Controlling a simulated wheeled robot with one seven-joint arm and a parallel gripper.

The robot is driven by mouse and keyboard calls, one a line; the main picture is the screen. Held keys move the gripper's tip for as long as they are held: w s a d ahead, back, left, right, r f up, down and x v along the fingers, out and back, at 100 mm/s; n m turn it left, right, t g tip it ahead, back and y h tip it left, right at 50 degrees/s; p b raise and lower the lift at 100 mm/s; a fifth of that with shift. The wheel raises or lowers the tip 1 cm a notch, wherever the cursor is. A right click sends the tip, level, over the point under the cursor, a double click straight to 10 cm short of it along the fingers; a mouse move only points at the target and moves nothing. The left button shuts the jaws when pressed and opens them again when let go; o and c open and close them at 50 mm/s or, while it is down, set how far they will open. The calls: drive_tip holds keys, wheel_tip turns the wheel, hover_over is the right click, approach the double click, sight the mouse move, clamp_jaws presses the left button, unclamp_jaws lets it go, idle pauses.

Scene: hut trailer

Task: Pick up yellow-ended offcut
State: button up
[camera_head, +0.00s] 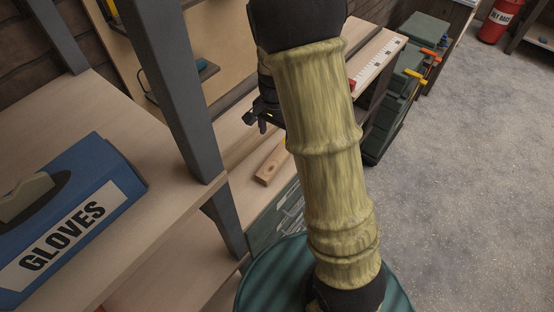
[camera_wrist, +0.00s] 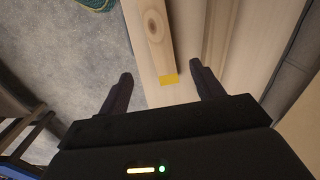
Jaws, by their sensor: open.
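The yellow-ended offcut (camera_wrist: 158,38) is a short wooden block with a knot on its face and a yellow end. In the wrist view it lies on a pale wooden surface, its yellow end pointing toward my gripper (camera_wrist: 160,84). My gripper is open, with a finger to either side of the line of the offcut and nothing held between them. In the head view the offcut (camera_head: 271,165) lies on the bench shelf, partly hidden behind my arm. My gripper (camera_head: 263,125) shows dark above the shelf there, mostly hidden by my arm.
A blue gloves box (camera_head: 110,165) sits on the near shelf (camera_head: 165,215) at left. A dark upright post (camera_head: 170,80) stands between it and my arm. Green toolboxes (camera_head: 400,100) and a red bin (camera_head: 500,20) stand at right. The grey floor (camera_head: 450,190) is open.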

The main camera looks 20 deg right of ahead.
hover_over(277, 157)
drive_tip(key=f, duration=0.8)
drive_tip(key=shift+s+a+p, duration=0.3)
drive_tip(key=shift+s, duration=0.1)
drive_tip(key=shift+w+d+f+p, duration=0.2)
drive_tip(key=shift+f+p, duration=0.15)
drive_tip(key=shift+f, duration=1)
drive_tip(key=shift+w+d+f+p, duration=0.15)
drive_tip(key=shift+f+p, duration=0.15)
drive_tip(key=shift+f, duration=1)
drive_tip(key=shift+a, duration=0.1)
drive_tip(key=c, duration=1.1)
drive_tip(key=shift+r, duration=0.2)
